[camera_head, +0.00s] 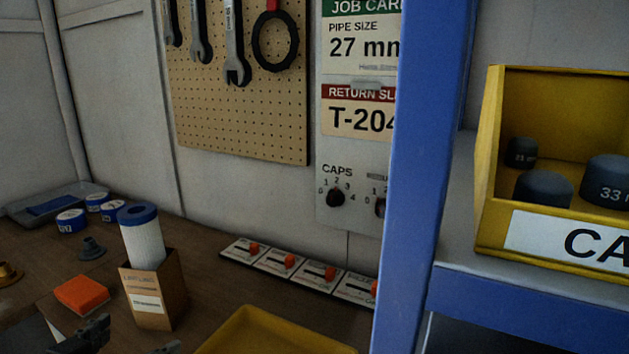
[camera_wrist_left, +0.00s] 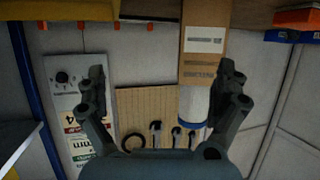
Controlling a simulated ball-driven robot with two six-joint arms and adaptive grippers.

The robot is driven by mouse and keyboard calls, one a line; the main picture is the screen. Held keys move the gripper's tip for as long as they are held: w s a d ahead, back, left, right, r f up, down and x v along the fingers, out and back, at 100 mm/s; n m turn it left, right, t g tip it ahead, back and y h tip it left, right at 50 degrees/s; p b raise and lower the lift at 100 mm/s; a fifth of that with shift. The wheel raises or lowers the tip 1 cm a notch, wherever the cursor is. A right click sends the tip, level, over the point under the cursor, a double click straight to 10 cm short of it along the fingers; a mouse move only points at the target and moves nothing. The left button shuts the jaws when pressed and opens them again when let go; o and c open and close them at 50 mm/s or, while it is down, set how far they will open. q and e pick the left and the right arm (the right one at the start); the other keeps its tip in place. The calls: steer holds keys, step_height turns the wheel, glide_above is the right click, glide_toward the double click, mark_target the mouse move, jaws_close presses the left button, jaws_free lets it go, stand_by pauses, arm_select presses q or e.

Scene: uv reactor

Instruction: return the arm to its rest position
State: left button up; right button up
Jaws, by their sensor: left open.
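My left gripper (camera_head: 132,341) shows only at the bottom edge of the head view, as dark fingertips in front of the cardboard box. In the left wrist view the left gripper (camera_wrist_left: 162,76) has its two dark fingers spread wide with nothing between them. That view is upside down, with the wooden bench (camera_wrist_left: 60,10) at the top and the pegboard (camera_wrist_left: 145,103) beyond the fingers. My right gripper is in neither view.
A cardboard box (camera_head: 152,300) holding a white blue-ended roll (camera_head: 143,240) stands close by. An orange block (camera_head: 82,294), yellow tray (camera_head: 270,335) and slider panel (camera_head: 300,270) are on the bench. A blue post (camera_head: 418,150) and yellow caps bin (camera_head: 490,170) are at right.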

arm_select(q)
steer(key=s+d+r+g+y, duration=0.1)
steer(key=s+g, duration=0.4)
steer(key=s, duration=0.5)
steer(key=s+d+r+g+y, duration=0.15)
steer(key=s+g, duration=0.35)
steer(key=s, duration=0.5)
step_height(320, 180, down, 39)
steer(key=s+a+g+b, duration=0.1)
steer(key=s+a+b, duration=0.2)
steer(key=b, duration=0.7)
steer(key=s+f+n+g+b, duration=0.1)
steer(key=s+f+b, duration=0.4)
steer(key=s+f, duration=1.2)
step_height(320, 180, down, 3)
steer(key=shift+s+a+f+g+b, duration=0.1)
steer(key=shift+s+a+g+b, duration=0.2)
steer(key=shift+b, duration=0.1)
